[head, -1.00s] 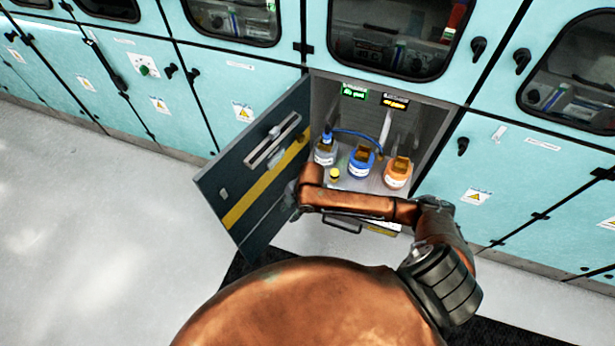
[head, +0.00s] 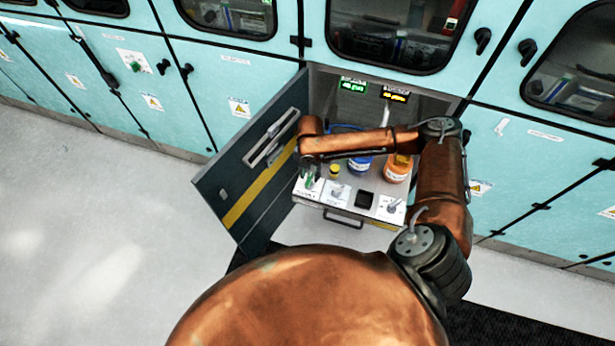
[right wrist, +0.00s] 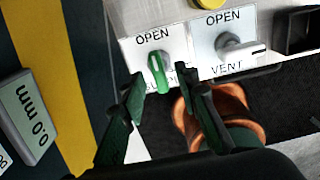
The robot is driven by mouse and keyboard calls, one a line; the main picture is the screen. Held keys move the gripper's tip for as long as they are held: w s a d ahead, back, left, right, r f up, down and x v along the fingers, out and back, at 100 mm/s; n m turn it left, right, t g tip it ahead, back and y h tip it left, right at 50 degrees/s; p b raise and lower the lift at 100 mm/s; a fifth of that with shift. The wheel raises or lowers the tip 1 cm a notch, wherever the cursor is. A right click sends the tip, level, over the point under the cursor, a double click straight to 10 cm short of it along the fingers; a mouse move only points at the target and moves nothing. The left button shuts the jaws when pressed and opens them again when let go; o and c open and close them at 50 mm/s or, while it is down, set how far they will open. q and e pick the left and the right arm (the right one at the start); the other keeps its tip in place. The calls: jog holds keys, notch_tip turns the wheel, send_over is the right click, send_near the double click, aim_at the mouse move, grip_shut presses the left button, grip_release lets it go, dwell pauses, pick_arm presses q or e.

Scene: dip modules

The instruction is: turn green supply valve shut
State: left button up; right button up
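The green supply valve (right wrist: 158,72) is a small green lever on a white plate at the left of the front panel. In the right wrist view it stands upright, its upper end toward the word OPEN; the lettering below it is partly hidden. The green valve (head: 309,181) also shows small in the head view. My right gripper (right wrist: 160,77) is open, with its two dark fingers on either side of the lever's lower end. I cannot tell whether either finger touches it. In the head view my right wrist hides most of that gripper. My left gripper is in neither view.
The grey VENT valve (right wrist: 232,45) is close on the right. A yellow cap (head: 334,170), blue bottle (head: 360,166) and orange bottle (head: 396,172) stand behind the panel. The open cabinet door (head: 243,180) is close on the left.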

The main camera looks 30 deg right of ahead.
jog(key=shift+f, duration=0.85)
jog(key=shift+c, duration=0.4)
grip_shut()
